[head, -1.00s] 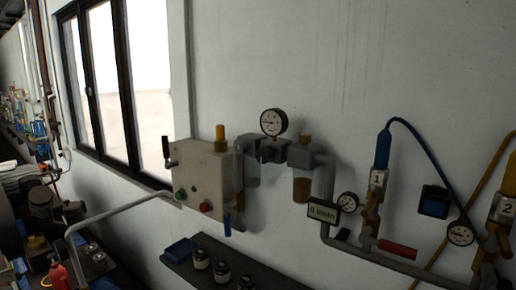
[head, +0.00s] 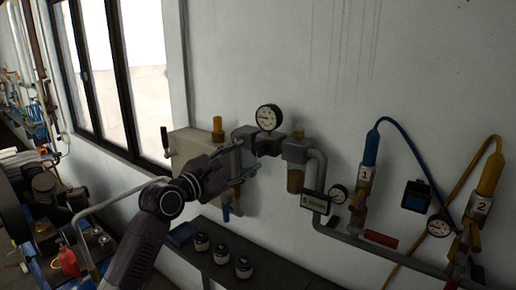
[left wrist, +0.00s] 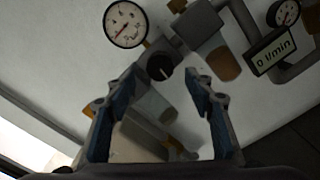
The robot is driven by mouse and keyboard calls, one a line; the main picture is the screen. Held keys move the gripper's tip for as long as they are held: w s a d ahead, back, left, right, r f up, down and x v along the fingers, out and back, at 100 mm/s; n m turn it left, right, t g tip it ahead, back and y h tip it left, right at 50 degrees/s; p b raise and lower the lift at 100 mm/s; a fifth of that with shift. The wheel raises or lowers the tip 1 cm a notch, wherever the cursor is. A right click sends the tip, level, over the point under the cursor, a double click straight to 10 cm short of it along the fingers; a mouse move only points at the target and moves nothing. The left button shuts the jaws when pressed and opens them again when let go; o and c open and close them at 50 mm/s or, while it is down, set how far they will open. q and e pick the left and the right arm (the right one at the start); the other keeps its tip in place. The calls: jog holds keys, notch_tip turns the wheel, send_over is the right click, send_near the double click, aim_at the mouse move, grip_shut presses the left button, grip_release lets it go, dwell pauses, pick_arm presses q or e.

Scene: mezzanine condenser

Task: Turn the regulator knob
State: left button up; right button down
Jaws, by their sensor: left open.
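The regulator knob (left wrist: 158,67) is a small black round knob with a white mark, below the large round gauge (left wrist: 126,24) in the left wrist view. My left gripper (left wrist: 163,90) is open and empty. Its blue-padded fingers point up toward the knob, which appears just beyond the fingertips, between them. In the head view my left gripper (head: 248,158) is in front of the air unit on the wall, beside the regulator body (head: 268,147), left of and below the gauge (head: 268,118). The knob is hard to make out there. My right gripper is out of view.
A flow display (head: 314,201) reading 0 l/min and pipes with numbered blue (head: 370,150) and yellow (head: 489,175) fittings are to the right. A beige control box (head: 190,148) is behind my arm. A dark shelf (head: 275,268) with several jars is below.

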aim_at(257, 151)
pick_arm(q)
jog(key=p+x, duration=0.1)
jog(key=x, duration=0.3)
jog(key=shift+w+d+r, duration=0.1)
jog(key=shift+w+d, duration=0.1)
jog(key=shift+w, duration=0.05)
jog(key=shift+w+d+p, duration=0.4)
jog(key=shift+w+p, duration=0.05)
jog(key=shift+w, duration=0.1)
jog(key=shift+w+d+f, duration=0.15)
jog(key=shift+w+f, duration=0.05)
jog(key=shift+w, duration=0.15)
jog(key=shift+c, duration=0.6)
jog(key=c, duration=1)
jog(key=shift+c, duration=0.2)
